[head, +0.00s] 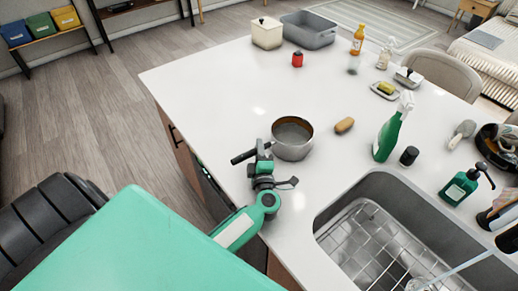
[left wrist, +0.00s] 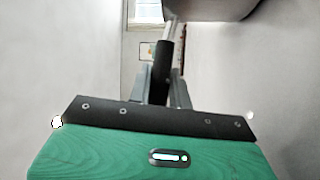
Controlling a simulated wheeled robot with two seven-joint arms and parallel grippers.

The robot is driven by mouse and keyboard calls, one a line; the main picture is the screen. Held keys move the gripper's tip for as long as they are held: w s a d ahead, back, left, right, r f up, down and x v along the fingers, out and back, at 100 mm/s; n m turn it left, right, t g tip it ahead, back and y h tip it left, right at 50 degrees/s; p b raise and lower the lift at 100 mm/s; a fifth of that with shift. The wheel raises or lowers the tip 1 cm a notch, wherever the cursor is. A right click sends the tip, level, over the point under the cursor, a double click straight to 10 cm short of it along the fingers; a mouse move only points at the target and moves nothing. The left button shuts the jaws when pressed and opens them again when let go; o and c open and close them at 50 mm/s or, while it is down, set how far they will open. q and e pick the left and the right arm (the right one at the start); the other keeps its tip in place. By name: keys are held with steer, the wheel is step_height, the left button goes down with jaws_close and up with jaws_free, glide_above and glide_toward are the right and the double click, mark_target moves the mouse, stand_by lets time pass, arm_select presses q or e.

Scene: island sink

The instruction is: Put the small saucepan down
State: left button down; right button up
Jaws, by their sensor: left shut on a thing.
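The small saucepan (head: 292,140) is a grey metal pot with a dark handle. In the head view it is upright over the left part of the white counter, near its front edge. My left gripper (head: 262,152) is shut on the handle, to the left of the pot. In the left wrist view the dark handle (left wrist: 163,62) runs between the fingers, and part of the pan's side (left wrist: 212,8) shows at the top. I cannot tell whether the pan's bottom touches the counter. My right gripper is not in view.
The sink (head: 385,235) with a wire rack lies to the right. A potato-like brown object (head: 344,125) lies just right of the pan, and a green spray bottle (head: 392,130) stands beyond it. The white counter (head: 215,85) is clear behind and left of the pan.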

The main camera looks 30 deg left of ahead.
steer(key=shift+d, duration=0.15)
arm_select(q)
steer(key=shift+f, duration=0.1)
steer(key=c, duration=1.3)
jaws_free()
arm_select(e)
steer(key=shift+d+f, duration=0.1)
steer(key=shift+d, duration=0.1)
arm_select(q)
steer(key=shift+r, duration=0.2)
steer(key=b+v, duration=0.2)
steer(key=v, duration=0.3)
steer(key=b+v, duration=0.2)
steer(key=v, duration=0.3)
steer(key=shift+s+d+f, duration=0.25)
steer(key=shift+s+f, duration=0.05)
steer(key=shift+s+d+b, duration=0.3)
steer(key=shift+s+d, duration=0.15)
steer(key=shift+s, duration=0.05)
steer(key=shift+r, duration=0.1)
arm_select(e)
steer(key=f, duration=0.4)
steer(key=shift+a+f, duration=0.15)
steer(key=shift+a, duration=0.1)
